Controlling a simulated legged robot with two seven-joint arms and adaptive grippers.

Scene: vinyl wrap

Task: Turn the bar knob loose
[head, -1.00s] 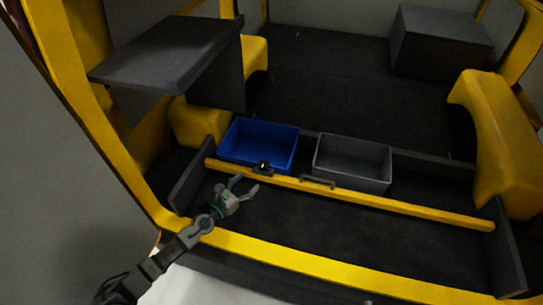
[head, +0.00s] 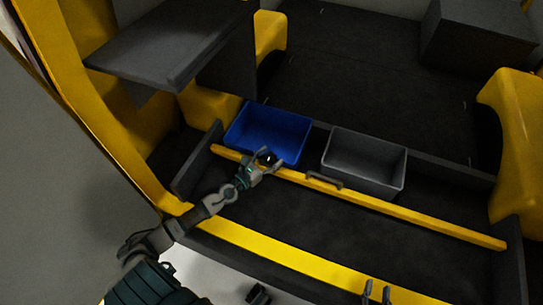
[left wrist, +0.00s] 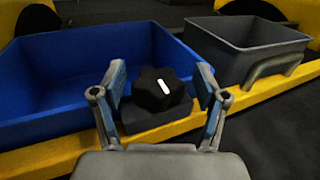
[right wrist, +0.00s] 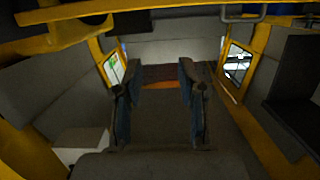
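The black bar knob (left wrist: 158,88) has a lobed rim and a white mark. It sits on a dark mount on the yellow bar (head: 400,211), and in the head view it is partly hidden by my left gripper (head: 268,162). In the left wrist view my left gripper (left wrist: 162,90) is open, with one blue-padded finger on each side of the knob and gaps showing on both sides. My right gripper (right wrist: 160,85) is open and empty in the right wrist view. Its fingertips show at the bottom of the head view (head: 377,290), well away from the knob.
A blue bin (head: 268,132) stands right behind the knob, and a grey bin (head: 364,160) stands to its right. A grey handle (head: 324,181) is on the bar. A dark shelf (head: 170,45) overhangs at the upper left. The dark floor before the bar is clear.

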